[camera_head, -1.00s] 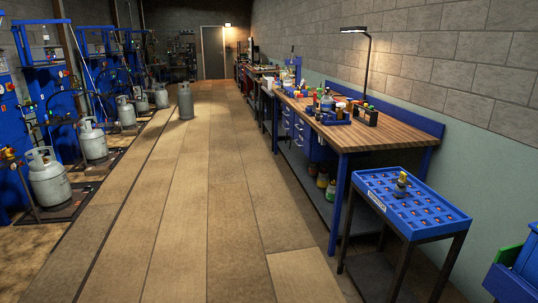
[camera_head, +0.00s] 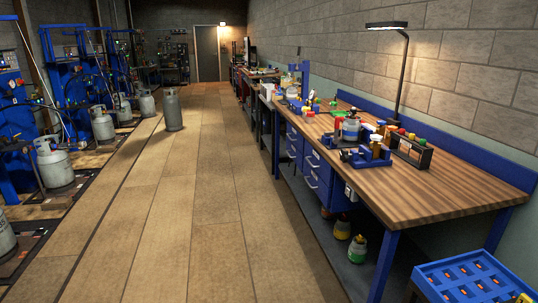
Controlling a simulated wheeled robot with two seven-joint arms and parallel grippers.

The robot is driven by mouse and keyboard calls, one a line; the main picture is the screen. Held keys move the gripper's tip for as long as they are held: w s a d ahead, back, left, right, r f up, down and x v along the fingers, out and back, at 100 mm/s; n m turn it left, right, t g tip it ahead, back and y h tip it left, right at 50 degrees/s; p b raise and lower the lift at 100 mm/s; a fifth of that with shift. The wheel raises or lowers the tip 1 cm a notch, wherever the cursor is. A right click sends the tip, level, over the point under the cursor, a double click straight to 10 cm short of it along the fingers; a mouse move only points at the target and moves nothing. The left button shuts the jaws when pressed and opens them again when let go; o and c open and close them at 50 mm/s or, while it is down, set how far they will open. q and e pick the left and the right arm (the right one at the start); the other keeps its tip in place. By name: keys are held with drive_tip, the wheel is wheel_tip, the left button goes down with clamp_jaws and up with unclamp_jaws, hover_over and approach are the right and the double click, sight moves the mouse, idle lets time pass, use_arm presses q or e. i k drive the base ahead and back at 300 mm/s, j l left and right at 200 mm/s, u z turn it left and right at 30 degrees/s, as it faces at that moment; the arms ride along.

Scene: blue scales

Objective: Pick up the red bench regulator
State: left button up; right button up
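The wooden workbench (camera_head: 450,195) stands on the right with several small items on its top. I cannot tell for sure which one is the red bench regulator. A small red item (camera_head: 309,114) sits toward the bench's far end, too small to make out. Red also shows among the coloured tops of a dark rack (camera_head: 412,150) near the back edge. Neither of my grippers is in view.
A blue tray (camera_head: 357,160) with bottles lies at the bench's front edge. A lamp (camera_head: 405,75) stands behind. A blue slotted tray stand (camera_head: 463,283) is at the lower right. A grey cylinder (camera_head: 173,110) stands on the otherwise open floor (camera_head: 200,200).

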sight(309, 114)
drive_tip(key=i, duration=2.3)
drive_tip(key=i+u, duration=0.15)
drive_tip(key=i, duration=0.4)
drive_tip(key=i+l+u, duration=0.2)
drive_tip(key=i, duration=0.3)
drive_tip(key=i+l+u, duration=0.15)
drive_tip(key=i, duration=0.4)
